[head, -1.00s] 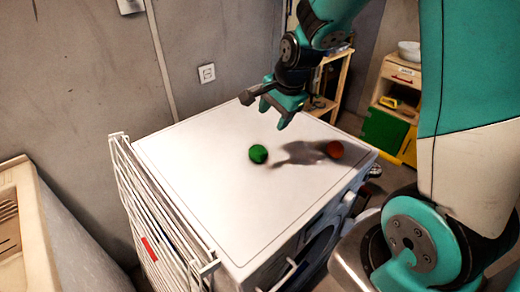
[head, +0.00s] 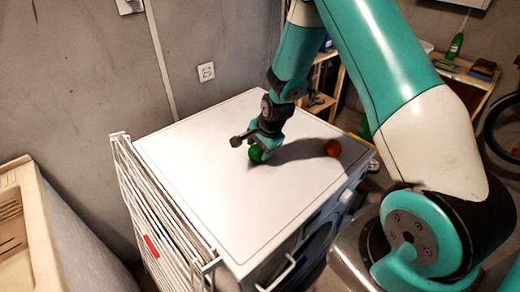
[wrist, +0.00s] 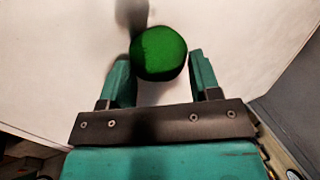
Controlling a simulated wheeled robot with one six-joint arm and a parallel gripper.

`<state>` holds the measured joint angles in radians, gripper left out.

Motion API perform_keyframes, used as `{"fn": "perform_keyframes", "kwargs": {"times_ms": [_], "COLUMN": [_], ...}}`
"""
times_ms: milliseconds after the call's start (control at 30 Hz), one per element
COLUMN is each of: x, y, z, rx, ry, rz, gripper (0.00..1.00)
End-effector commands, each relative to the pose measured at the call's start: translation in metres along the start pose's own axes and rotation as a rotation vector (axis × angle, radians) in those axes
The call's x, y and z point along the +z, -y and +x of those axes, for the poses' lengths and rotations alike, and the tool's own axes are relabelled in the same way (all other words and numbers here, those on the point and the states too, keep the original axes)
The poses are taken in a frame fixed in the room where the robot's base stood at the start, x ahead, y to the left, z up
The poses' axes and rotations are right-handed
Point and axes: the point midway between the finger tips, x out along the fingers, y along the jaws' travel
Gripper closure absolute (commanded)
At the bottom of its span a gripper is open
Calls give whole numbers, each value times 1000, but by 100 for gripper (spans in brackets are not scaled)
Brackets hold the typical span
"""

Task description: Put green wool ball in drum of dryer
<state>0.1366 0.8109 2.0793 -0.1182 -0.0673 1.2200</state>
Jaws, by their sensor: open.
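The green wool ball (head: 255,154) rests on the white top of the dryer (head: 215,205). My gripper (head: 259,149) is low over the top, right at the ball. In the wrist view the green ball (wrist: 159,53) lies at and just past the fingertips of my open gripper (wrist: 161,65), with a gap visible on the right side. I cannot tell whether the left finger touches it. The dryer's round front door (head: 318,245) shows on its right-hand side, partly hidden; I cannot tell if it is open. The drum is not visible.
A red ball (head: 333,148) lies on the top, right of my gripper. A white folding rack (head: 165,215) leans along the dryer's left side. A grey wall with a socket (head: 206,72) stands behind. A wooden shelf (head: 325,85) is at the back.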

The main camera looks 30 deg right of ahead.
Motion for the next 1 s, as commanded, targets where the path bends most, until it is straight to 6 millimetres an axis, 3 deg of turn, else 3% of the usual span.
{"fn": "perform_keyframes", "kwargs": {"times_ms": [167, 400, 433, 567, 1000], "x": [0, 0, 0, 0, 0], "y": [0, 0, 0, 0, 4], "z": [18, 20, 20, 20, 12], "rx": [1, -1, -1, 0, -3], "ry": [0, 0, 0, 0, -1], "rz": [1, 0, 0, 1, 1], "gripper": [43, 43, 45, 73, 77]}}
